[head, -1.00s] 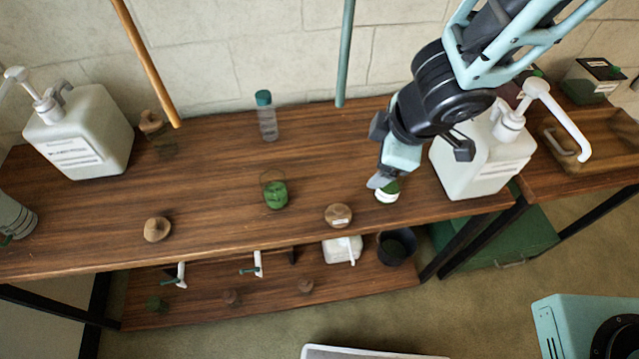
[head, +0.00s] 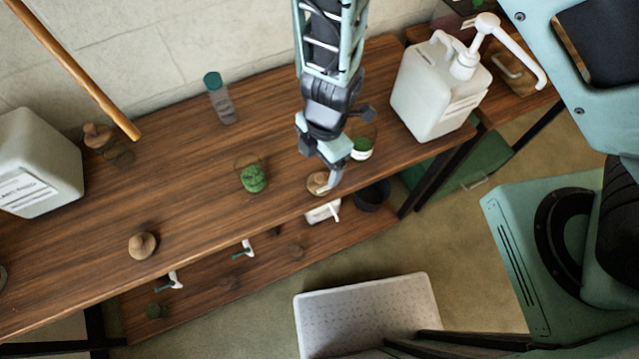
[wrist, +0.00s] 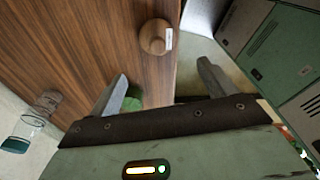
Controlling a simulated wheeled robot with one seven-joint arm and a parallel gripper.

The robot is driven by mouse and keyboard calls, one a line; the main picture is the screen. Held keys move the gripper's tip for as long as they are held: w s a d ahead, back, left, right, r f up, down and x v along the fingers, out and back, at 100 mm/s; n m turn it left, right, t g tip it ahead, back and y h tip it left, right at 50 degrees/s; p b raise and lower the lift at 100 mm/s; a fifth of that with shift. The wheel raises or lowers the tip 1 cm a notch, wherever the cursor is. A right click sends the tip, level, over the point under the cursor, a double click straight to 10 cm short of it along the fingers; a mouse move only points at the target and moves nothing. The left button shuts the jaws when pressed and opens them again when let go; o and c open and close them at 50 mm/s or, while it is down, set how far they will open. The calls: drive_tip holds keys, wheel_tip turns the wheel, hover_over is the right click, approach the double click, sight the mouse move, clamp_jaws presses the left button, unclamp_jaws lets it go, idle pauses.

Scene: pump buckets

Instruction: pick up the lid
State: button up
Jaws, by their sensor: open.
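A round wooden lid (head: 316,182) with a small white label lies on the upper wooden shelf near its front edge. One finger of my gripper (head: 331,174) partly covers it in the head view. In the wrist view the lid (wrist: 153,37) shows whole, ahead of and between the two spread fingers. My gripper (wrist: 160,85) is open and empty, and it looks apart from the lid. Two similar wooden lids stand farther left, one near the front edge (head: 142,245) and one at the back (head: 97,136).
A green-filled glass (head: 253,179) stands left of the gripper and a green-and-white jar (head: 361,149) right of it. A white pump bucket (head: 436,92) stands at the right, another white container (head: 37,165) at the left. A teal-capped bottle (head: 220,98) is at the back.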

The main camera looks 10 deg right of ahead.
sight(321, 176)
wheel_tip(321, 176, down, 3)
drive_tip(key=shift+a+f+b, duration=0.1)
drive_tip(key=shift+a+b, duration=0.05)
drive_tip(key=shift+b, duration=0.35)
drive_tip(key=f+b, duration=0.1)
drive_tip(key=f, duration=0.1)
drive_tip(key=f+b, duration=0.1)
drive_tip(key=f, duration=0.1)
drive_tip(key=shift+w+d, duration=0.15)
drive_tip(key=shift+d, duration=0.25)
drive_tip(key=shift+a+f, duration=0.1)
drive_tip(key=shift+f, duration=0.55)
drive_tip(key=shift+c, duration=0.3)
drive_tip(key=c, duration=1)
